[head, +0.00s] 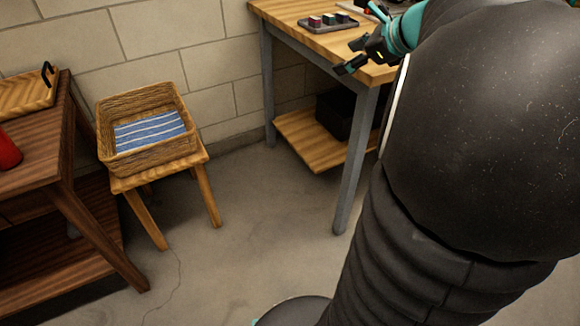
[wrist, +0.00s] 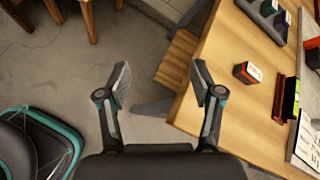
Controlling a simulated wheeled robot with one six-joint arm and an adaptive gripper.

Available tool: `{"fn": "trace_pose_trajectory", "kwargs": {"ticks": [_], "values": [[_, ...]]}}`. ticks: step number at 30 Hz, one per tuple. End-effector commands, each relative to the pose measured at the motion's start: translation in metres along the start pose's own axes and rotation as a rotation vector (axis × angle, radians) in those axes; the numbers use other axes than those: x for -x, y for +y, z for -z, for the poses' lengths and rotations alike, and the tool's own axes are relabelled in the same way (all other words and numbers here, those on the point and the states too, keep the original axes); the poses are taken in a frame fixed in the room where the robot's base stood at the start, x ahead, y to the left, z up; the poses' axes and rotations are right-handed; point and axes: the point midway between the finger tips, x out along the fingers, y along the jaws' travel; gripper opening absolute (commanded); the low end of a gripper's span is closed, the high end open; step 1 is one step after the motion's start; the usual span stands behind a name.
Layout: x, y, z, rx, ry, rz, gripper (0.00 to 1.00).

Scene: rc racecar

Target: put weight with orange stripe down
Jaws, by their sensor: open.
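A small dark block with an orange-red side and a pale label on top, seemingly the weight with the orange stripe (wrist: 247,72), stands on the wooden workbench (wrist: 225,50) in the wrist view. It is apart from my gripper, to the right of the right finger. My gripper (wrist: 160,82) is open with nothing between its fingers, over the bench's edge and the floor beside it. In the head view my gripper (head: 352,66) is at the bench's front edge, and I cannot make out this block there.
A dark tray (head: 328,27) with several small blocks lies on the bench. A red and black object (wrist: 287,98) lies near a pale board. A wicker basket (head: 150,163) with striped cloth sits on a stool at left. Open floor lies between.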

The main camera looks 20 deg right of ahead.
Motion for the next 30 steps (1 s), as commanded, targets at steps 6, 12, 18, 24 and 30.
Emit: {"fn": "trace_pose_trajectory", "kwargs": {"ticks": [6,12,18,24,30], "values": [[-0.015,0.136,-0.031,0.679,0.098,-0.224,0.66],[-0.002,0.235,-0.022,1.329,0.122,-0.403,0.66],[0.017,0.3,0.005,1.949,0.099,-0.544,0.66],[0.027,0.326,0.026,2.323,0.077,-0.612,0.66],[0.028,0.33,0.031,2.409,0.072,-0.629,0.66]]}}
